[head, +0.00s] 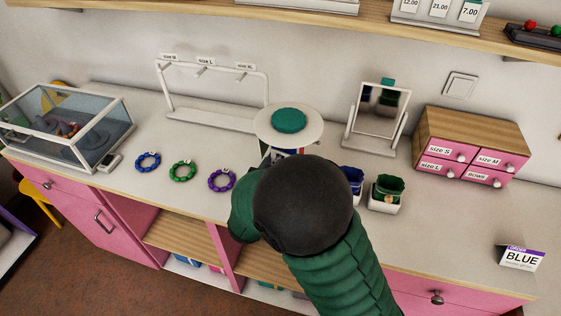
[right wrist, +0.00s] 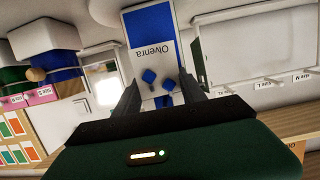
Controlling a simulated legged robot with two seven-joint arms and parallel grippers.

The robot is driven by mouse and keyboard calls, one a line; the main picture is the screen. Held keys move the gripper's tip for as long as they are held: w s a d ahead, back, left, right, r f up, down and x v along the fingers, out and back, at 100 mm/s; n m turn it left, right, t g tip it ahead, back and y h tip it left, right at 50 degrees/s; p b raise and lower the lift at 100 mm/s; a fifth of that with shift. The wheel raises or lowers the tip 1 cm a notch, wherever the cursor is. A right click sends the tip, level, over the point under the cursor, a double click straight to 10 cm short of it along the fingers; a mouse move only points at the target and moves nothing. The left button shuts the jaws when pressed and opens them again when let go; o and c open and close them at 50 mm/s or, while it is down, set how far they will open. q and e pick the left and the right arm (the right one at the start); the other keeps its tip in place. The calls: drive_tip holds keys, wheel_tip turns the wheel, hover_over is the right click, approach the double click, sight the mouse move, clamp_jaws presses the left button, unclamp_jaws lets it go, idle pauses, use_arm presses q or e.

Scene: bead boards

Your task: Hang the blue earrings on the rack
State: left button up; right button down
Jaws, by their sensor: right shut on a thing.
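In the right wrist view, my right gripper (right wrist: 160,92) is shut on a white and blue card (right wrist: 145,60) printed "Olvenra". Two blue earrings (right wrist: 149,77) are on the card's white part, between the fingers. In the head view my right arm's dark rounded part and green sleeve cover the middle of the counter, and the fingers are hidden. The white rack (head: 212,107) stands at the back left of the counter, with short pegs under labels for sizes M, L and XL. The rack also shows at the right of the wrist view (right wrist: 237,70). My left gripper is not in view.
A round white stand with a teal pad (head: 289,121) is beside the rack. Bracelets (head: 183,171) lie in front of the rack. A glass case (head: 65,125), mirror (head: 377,118), small bins (head: 384,207), pink drawers (head: 470,150) and a "BLUE" order sign (head: 521,257) stand around.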

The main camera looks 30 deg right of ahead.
drive_tip(key=shift+w+a, duration=0.1)
drive_tip(key=shift+d, duration=0.2)
drive_tip(key=shift+r, duration=0.1)
idle(0.3)
drive_tip(key=c, duration=0.6)
unclamp_jaws()
drive_tip(key=shift+r, duration=0.1)
drive_tip(key=shift+c, duration=0.4)
